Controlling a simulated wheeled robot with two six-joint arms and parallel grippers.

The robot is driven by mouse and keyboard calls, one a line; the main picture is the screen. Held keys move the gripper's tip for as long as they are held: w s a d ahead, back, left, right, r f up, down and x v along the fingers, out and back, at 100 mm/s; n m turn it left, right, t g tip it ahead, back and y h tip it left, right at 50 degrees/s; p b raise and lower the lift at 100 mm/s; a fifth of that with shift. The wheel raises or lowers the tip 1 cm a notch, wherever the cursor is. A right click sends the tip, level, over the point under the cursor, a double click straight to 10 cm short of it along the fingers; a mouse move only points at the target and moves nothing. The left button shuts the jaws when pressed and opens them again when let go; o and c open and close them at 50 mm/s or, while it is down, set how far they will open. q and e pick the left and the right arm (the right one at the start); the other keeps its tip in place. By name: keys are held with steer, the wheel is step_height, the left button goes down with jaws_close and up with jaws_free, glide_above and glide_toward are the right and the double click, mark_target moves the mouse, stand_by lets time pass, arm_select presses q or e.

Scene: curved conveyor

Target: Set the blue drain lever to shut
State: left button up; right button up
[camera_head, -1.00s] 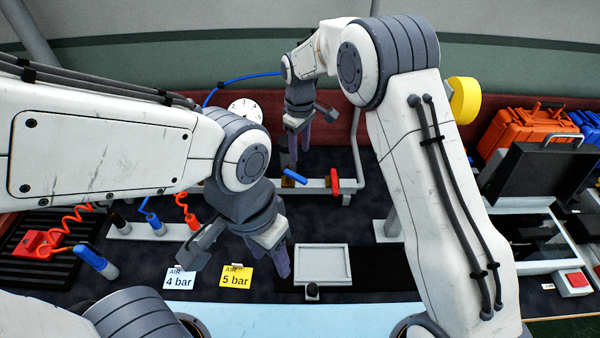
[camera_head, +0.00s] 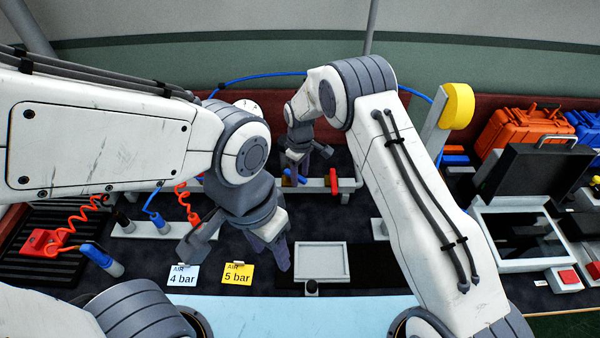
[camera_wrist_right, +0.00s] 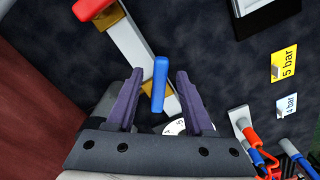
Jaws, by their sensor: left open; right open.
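The blue drain lever (camera_head: 302,180) sits on the grey pipe at the back of the bench, partly hidden by my right gripper in the head view. My right gripper (camera_head: 297,169) is open over it. In the right wrist view, the blue lever (camera_wrist_right: 159,88) shows between the open fingers of my right gripper (camera_wrist_right: 158,74), with a gap on each side. My left gripper (camera_head: 268,254) is open and empty, above the dark bench near the yellow card.
A red lever (camera_head: 333,181) stands on the same pipe (camera_head: 316,186), close to the blue one. Cards marked 4 bar (camera_head: 182,276) and 5 bar (camera_head: 237,274) stand at the front. A grey-rimmed tray (camera_head: 321,262) lies front centre. A white dial (camera_head: 249,106) stands behind.

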jaws_close()
stand_by(1.4)
